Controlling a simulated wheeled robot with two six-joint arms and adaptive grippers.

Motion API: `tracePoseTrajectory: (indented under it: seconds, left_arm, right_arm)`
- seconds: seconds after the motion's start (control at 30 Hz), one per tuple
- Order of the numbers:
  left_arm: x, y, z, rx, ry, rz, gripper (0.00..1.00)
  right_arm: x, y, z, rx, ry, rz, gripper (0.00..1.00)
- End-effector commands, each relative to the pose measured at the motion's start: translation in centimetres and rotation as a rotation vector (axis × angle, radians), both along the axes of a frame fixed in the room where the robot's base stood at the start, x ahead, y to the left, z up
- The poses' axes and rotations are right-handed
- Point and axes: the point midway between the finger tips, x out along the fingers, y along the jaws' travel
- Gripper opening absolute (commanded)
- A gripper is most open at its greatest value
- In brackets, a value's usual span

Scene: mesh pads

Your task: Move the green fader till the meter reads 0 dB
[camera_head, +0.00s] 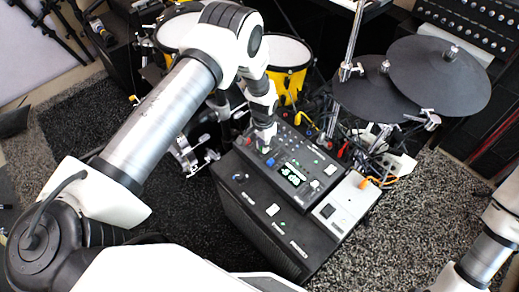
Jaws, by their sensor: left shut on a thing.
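The dark mixer panel (309,160) sits on top of a black case near the middle of the view. My left gripper (265,145) reaches down onto its far left part and is shut on the green fader (264,151), which is mostly hidden by the fingers. The meter (293,179) is a small screen with glowing green marks; its reading is too small to make out. A blue knob (271,163) and a red knob (249,141) are close to my left gripper. My right arm shows at the lower right, but its gripper is out of view.
A grey box (350,200) with a small screen adjoins the panel on the right. Yellow drums (287,80), dark cymbal pads (440,75) and tangled cables stand behind. Grey carpet (420,215) lies clear at the right.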

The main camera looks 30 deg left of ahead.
Motion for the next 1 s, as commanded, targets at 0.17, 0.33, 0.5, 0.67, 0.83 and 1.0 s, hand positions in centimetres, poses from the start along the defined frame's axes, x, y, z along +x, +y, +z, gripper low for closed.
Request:
tracePoseTrajectory:
  seconds: [0.17,0.33,0.5,0.67,0.83,1.0]
  left_arm:
    - [0.8,-0.3,-0.1,0.0,0.0,0.0,0.0]
    - [0.8,-0.3,-0.1,-0.001,0.001,0.0,0.0]
    - [0.8,-0.3,-0.1,0.0,0.0,0.0,0.43]
    - [0.8,-0.3,0.0,0.0,0.0,0.0,0.43]
    - [0.9,-0.3,1.2,0.0,-0.001,0.0,0.43]
    - [0.9,-0.4,5.1,0.0,-0.003,-0.001,0.43]
  right_arm:
    - [0.0,0.0,-0.8,0.0,0.0,0.0,0.4]
    - [0.0,0.0,-0.7,0.0,0.0,0.0,0.4]
    - [0.0,0.0,-0.7,0.0,0.0,0.0,0.4]
    - [0.0,0.0,-0.7,0.0,0.0,0.0,0.4]
    - [0.0,0.3,-0.5,-0.006,-0.001,0.001,0.4]
    - [0.0,0.3,-0.5,-0.006,0.0,0.001,0.4]
